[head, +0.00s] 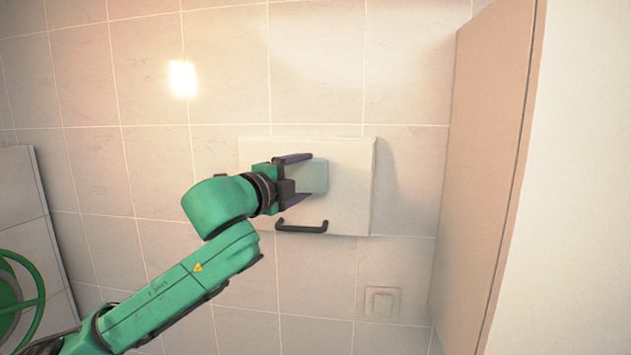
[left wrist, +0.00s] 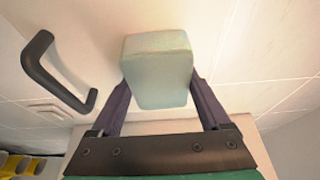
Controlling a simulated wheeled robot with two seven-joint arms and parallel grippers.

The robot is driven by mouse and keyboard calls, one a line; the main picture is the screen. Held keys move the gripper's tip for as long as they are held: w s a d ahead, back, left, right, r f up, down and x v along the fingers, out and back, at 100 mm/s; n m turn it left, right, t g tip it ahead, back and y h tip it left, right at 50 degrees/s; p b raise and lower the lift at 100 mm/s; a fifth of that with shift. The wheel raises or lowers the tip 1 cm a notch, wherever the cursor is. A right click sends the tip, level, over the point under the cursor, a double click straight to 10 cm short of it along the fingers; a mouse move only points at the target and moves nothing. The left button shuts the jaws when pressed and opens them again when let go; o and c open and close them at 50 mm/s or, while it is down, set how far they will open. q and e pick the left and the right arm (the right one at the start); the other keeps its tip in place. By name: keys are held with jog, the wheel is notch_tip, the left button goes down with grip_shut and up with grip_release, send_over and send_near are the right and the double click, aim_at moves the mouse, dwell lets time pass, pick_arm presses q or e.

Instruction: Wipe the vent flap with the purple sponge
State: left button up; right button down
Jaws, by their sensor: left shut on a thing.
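The vent flap (head: 352,190) is a white square panel on the tiled wall, with a black bar handle (head: 302,227) along its lower edge. My left gripper (head: 309,176) is in front of the flap, above the handle, shut on a sponge (head: 319,176). The sponge looks pale green, not purple; no purple sponge shows. In the left wrist view the sponge (left wrist: 158,68) sits between the dark fingers, its far end toward the flap; I cannot tell if it touches. The handle (left wrist: 55,70) is at left there. My right gripper is not in view.
A beige partition (head: 485,150) stands out from the wall to the right of the flap. A white switch plate (head: 382,302) is below the flap. A green wheel-like ring (head: 30,310) is at the lower left. The wall above the flap is clear.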

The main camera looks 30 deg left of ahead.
pick_arm(q)
jog(key=shift+s+a, duration=0.15)
jog(key=shift+a, duration=0.3)
jog(key=shift+s+a+f+b, duration=0.2)
jog(key=shift+a+b, duration=0.25)
jog(key=shift+a, duration=0.3)
jog(key=shift+s+a+r, duration=0.15)
jog(key=shift+s+a, duration=0.15)
jog(key=shift+a, duration=0.45)
jog(key=s+a+b, duration=0.2)
jog(key=a+b, duration=0.2)
jog(key=a, duration=0.2)
